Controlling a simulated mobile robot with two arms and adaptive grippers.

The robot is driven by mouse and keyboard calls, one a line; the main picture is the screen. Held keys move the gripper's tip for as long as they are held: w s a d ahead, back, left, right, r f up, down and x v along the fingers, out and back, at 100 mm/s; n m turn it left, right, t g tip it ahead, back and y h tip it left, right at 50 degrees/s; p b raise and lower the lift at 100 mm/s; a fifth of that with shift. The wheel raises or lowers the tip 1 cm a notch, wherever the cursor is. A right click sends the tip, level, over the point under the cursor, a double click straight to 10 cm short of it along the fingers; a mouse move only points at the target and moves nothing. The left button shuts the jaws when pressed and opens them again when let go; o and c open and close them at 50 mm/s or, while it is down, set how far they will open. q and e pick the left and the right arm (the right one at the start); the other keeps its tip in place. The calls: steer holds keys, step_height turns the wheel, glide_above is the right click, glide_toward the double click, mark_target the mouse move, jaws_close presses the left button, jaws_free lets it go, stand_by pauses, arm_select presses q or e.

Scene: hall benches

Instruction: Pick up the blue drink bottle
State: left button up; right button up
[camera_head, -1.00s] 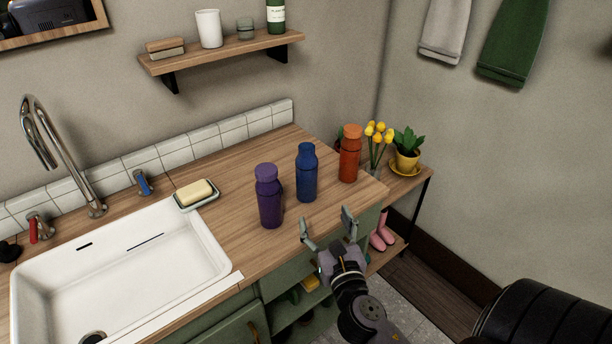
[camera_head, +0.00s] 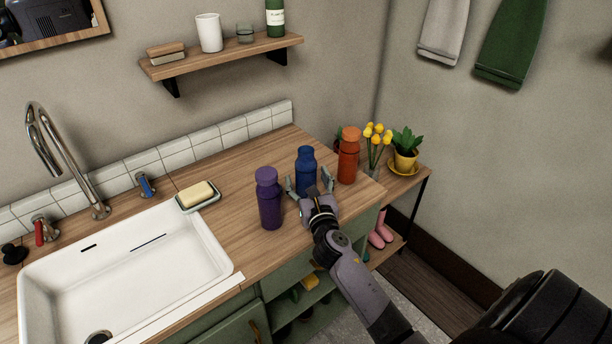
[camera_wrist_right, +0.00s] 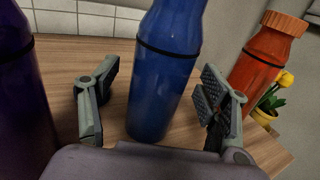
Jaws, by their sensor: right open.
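The blue drink bottle (camera_head: 306,168) stands upright on the wooden counter (camera_head: 232,207), between a purple bottle and an orange bottle. My right gripper (camera_head: 309,184) is open, with one finger on each side of the blue bottle's body. In the right wrist view the blue bottle (camera_wrist_right: 165,75) stands between the spread fingers (camera_wrist_right: 155,95), with a gap visible on both sides. The bottle's lower part is hidden by the gripper in the head view. My left gripper is not in view.
The purple bottle (camera_head: 269,200) stands close on the left and the orange bottle (camera_head: 348,157) close on the right. A white sink (camera_head: 195,245) with a soap dish (camera_head: 198,196) is further left. Yellow flowers (camera_head: 375,137) and a potted plant (camera_head: 405,150) are beyond the counter's right end.

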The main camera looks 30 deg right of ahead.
steer(key=shift+x, duration=0.9)
steer(key=shift+c, duration=0.2)
steer(key=c, duration=1.3)
